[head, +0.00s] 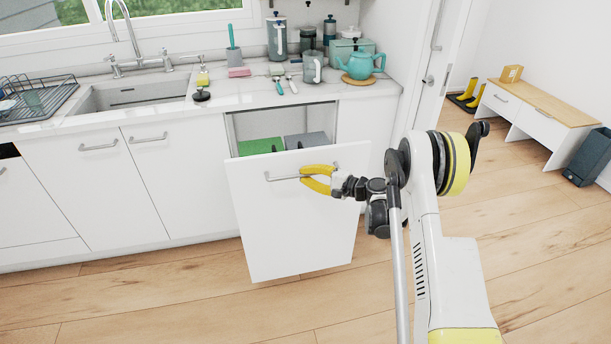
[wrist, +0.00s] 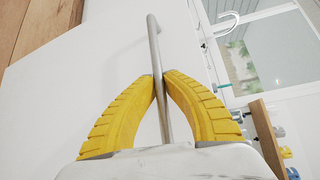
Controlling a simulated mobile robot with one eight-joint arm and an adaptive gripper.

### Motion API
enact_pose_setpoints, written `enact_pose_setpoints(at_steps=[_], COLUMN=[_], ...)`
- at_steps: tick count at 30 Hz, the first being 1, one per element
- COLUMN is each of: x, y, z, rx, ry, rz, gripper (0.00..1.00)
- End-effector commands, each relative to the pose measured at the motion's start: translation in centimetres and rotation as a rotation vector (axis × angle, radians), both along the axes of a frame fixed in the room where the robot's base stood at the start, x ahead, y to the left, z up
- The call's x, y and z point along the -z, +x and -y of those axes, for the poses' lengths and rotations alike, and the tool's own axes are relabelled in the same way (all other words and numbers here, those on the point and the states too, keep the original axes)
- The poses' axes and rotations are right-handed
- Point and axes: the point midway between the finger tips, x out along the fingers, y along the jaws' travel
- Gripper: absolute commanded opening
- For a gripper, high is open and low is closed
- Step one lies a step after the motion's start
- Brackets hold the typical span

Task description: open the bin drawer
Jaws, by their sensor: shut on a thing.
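The bin drawer (head: 290,225) is a tall white front below the counter. It stands partly pulled out, with a gap behind its top edge. Inside, a green bin (head: 261,146) and a grey bin (head: 306,141) show at their tops. A metal bar handle (head: 282,178) runs across the upper front. My gripper (head: 304,178), with yellow fingers, is at the right part of this handle. In the wrist view, the fingers close around the handle bar (wrist: 155,50), one on each side. The white drawer front (wrist: 80,80) fills the left of that view.
The counter (head: 225,99) above holds a teal teapot (head: 361,64), jars and a sink (head: 135,95). Closed white cabinets (head: 90,185) stand to the left. The wooden floor (head: 190,300) before the drawer is clear. A bench (head: 540,105) stands far right.

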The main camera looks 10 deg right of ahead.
Motion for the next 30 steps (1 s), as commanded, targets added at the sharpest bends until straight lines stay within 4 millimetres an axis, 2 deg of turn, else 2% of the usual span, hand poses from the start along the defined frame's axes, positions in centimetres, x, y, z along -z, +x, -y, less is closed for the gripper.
enact_pose_setpoints(at_steps=[8,9,11,22,26,30], x=[-0.1,-0.1,-0.1,-0.1,-0.4,-0.8], y=[0.0,0.0,0.0,-0.3,-1.6,-3.9], z=[-0.2,-0.1,-0.1,0.4,1.8,4.1], rx=[-0.003,-0.003,-0.002,0.0,0.003,0.003], ry=[0.002,0.002,0.002,0.001,0.001,0.001], rz=[0.0,0.0,0.0,0.0,0.0,-0.001], gripper=[0.0,0.2,0.34,0.34,0.34,0.34])
